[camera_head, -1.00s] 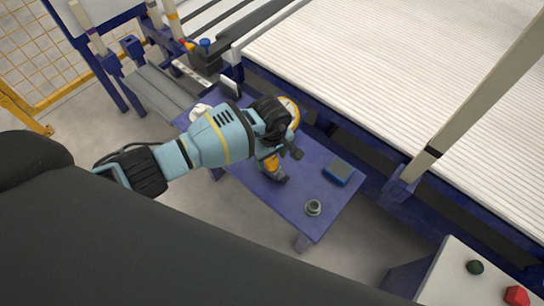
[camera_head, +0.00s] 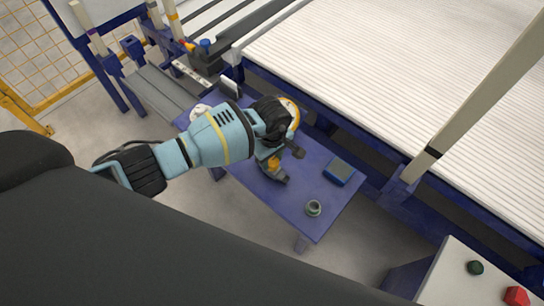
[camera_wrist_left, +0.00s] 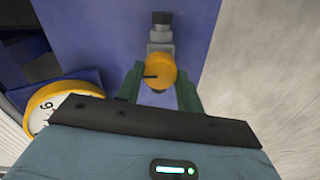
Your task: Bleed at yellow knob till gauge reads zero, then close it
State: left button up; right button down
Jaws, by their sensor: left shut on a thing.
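The yellow knob (camera_wrist_left: 160,70) is in the left wrist view, between the two green fingers of my left gripper (camera_wrist_left: 160,92). The fingers are shut on it from both sides. A dark line on the knob points left. A grey fitting (camera_wrist_left: 160,38) extends behind the knob. The gauge (camera_wrist_left: 60,103) with a yellow rim is at the left of the wrist view, partly hidden by my gripper body; its needle is not clear. In the head view, my left arm covers most of the gauge (camera_head: 292,112), and the yellow knob (camera_head: 274,163) shows just below the wrist. My right gripper is not in view.
A blue bench (camera_head: 300,225) holds a grey ring-shaped part (camera_head: 313,208) and a blue box (camera_head: 339,171). A large white ribbed bed (camera_head: 400,70) lies behind it. A panel with green (camera_head: 475,268) and red (camera_head: 517,296) knobs is at lower right.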

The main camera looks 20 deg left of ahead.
pick_arm(q)
jog(key=n, duration=0.4)
jog(key=shift+r, duration=0.1)
jog(key=n+p, duration=0.1)
jog(key=n, duration=0.3)
jog(key=shift+n, duration=0.3)
jog(key=n+p, duration=0.1)
jog(key=n, duration=0.3)
jog(key=n+p, duration=0.1)
jog(key=n, duration=0.3)
jog(key=shift+p, duration=0.3)
jog(key=shift+n, duration=0.3)
jog(key=o, duration=1)
